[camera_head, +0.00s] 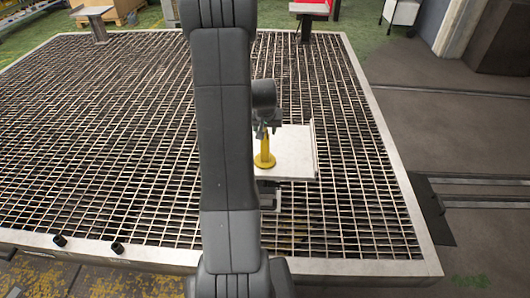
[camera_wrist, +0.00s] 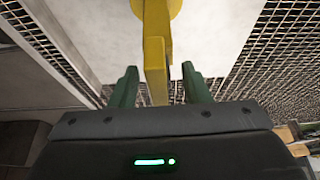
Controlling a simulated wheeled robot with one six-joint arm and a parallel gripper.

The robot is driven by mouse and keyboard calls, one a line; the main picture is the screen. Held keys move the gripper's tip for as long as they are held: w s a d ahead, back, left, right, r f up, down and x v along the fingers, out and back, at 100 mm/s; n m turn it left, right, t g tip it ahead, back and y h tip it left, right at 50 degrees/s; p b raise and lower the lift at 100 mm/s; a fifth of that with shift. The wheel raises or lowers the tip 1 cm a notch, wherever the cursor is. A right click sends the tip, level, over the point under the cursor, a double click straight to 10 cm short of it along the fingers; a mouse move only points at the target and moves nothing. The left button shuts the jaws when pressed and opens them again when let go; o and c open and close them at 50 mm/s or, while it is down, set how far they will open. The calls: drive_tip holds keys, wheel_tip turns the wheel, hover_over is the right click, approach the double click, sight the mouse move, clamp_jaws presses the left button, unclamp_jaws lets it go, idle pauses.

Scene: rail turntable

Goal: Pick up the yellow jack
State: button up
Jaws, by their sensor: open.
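The yellow jack (camera_head: 264,158) stands upright on a pale flat plate (camera_head: 295,150) in the head view, with its round base down. In the wrist view the yellow jack (camera_wrist: 155,45) reaches from the top edge down between my two green fingers. My gripper (camera_wrist: 159,68) is open, with one finger on each side of the jack and a visible gap to both. In the head view my gripper (camera_head: 266,130) is at the jack's upper end, partly hidden by my arm.
The plate sits above a wide metal grating (camera_head: 110,130) with a pale frame. Two dark posts stand near the front edge at left. Rails (camera_head: 480,190) run across the floor at right.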

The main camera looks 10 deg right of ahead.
drive_tip(key=shift+c, duration=0.4)
clamp_jaws()
idle(0.9)
